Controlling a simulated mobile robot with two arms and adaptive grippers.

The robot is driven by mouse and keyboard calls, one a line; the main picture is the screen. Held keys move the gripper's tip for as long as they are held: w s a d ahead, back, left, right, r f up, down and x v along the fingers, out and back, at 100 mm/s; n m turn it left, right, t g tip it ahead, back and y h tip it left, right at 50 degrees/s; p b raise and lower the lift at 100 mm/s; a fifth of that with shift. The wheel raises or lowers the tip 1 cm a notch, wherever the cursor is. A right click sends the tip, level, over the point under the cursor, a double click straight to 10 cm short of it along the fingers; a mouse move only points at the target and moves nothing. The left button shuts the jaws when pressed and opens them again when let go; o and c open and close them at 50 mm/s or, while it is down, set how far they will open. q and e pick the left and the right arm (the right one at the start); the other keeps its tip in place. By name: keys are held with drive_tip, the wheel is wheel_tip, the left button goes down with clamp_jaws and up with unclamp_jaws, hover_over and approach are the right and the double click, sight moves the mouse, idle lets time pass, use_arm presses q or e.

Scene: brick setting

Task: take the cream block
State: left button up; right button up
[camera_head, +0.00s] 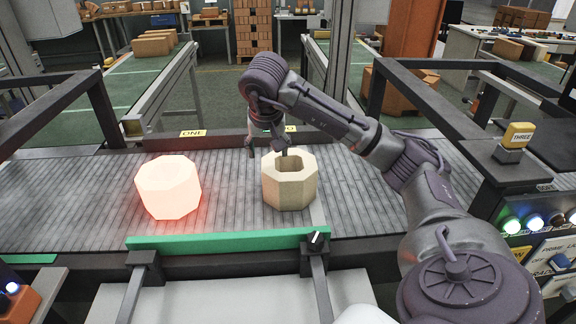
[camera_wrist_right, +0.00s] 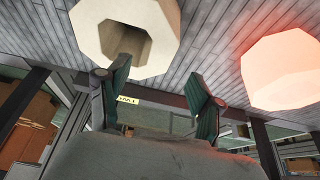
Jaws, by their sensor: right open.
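The cream block (camera_head: 289,190) is an eight-sided block with a square hole in its top. It stands upright on the grey slatted conveyor (camera_head: 90,210), right of a glowing pinkish-white block (camera_head: 168,187). My right gripper (camera_head: 267,146) is open and empty at the block's far left edge, fingers pointing down. In the right wrist view, the cream block (camera_wrist_right: 160,20) shows at the top, partly behind one finger of the open gripper (camera_wrist_right: 163,88), and is not between the fingers. I cannot tell whether that finger touches it. My left gripper is not in view.
The glowing block also shows in the right wrist view (camera_wrist_right: 283,72). A green bar (camera_head: 215,242) runs along the conveyor's near edge. A dark rail with yellow labels (camera_head: 193,133) borders the far side. A control panel with lit buttons (camera_head: 530,223) stands at right.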

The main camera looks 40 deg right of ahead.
sight(268, 164)
drive_tip(key=x, duration=1)
drive_tip(key=shift+w+f+p, duration=0.1)
drive_tip(key=shift+w+p, duration=0.05)
drive_tip(key=shift+p, duration=0.2)
clamp_jaws()
drive_tip(key=shift+d, duration=0.1)
